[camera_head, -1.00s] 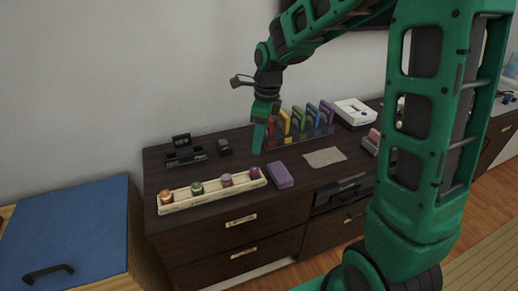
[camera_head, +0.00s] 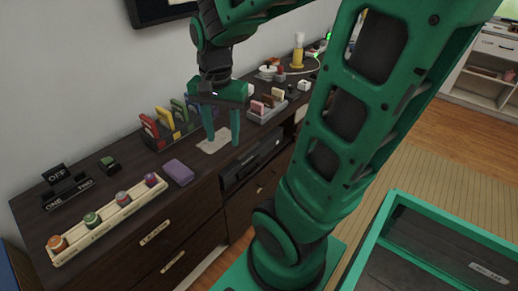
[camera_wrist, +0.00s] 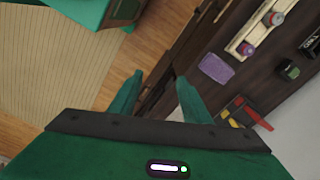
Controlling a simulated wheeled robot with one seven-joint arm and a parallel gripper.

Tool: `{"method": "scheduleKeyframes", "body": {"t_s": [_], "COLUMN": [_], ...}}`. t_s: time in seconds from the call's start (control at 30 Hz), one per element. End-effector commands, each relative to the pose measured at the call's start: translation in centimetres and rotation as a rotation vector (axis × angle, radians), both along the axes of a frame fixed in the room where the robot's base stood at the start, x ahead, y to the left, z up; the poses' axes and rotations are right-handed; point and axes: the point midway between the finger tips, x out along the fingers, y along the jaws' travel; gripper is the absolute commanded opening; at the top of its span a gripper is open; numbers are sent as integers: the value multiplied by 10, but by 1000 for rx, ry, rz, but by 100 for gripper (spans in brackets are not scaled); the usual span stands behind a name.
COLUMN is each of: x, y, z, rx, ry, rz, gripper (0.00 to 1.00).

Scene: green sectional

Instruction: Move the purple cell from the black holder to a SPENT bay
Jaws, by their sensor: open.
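A purple-topped cell (camera_head: 151,180) stands at the right end of a long cream rack (camera_head: 104,228) on the dark dresser. It also shows in the wrist view (camera_wrist: 247,48). Orange, green and pinkish cells stand in the same rack. The rack labels are too small to read. A black fixture (camera_head: 70,192) marked OFF, ONE and TWO stands behind the rack; I see no purple cell in it. My gripper (camera_head: 223,138) is open and empty, pointing down above the grey mat (camera_head: 216,140), right of the rack. Its fingers show apart in the wrist view (camera_wrist: 158,82).
A flat purple block (camera_head: 179,172) lies between the rack and mat. Upright coloured items (camera_head: 170,122) stand at the wall side. A small dark green-topped box (camera_head: 109,165) sits behind the rack. A grey tray (camera_head: 266,108) stands right of my gripper.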

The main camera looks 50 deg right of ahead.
Motion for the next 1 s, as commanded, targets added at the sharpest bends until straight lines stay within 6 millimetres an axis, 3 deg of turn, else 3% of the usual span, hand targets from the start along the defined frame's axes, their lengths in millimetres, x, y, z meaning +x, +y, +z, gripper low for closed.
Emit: {"method": "scheduleKeyframes", "body": {"t_s": [0.2, 0.4, 0.57, 1.0], "x": [-70, -107, -116, -116], "y": [-17, -21, -22, -22], "z": [-2, -7, -9, -9], "rx": [5, 19, 24, 24], "ry": [21, 30, 32, 32], "rz": [326, 526, 581, 583], "gripper": [44, 44, 44, 44]}}
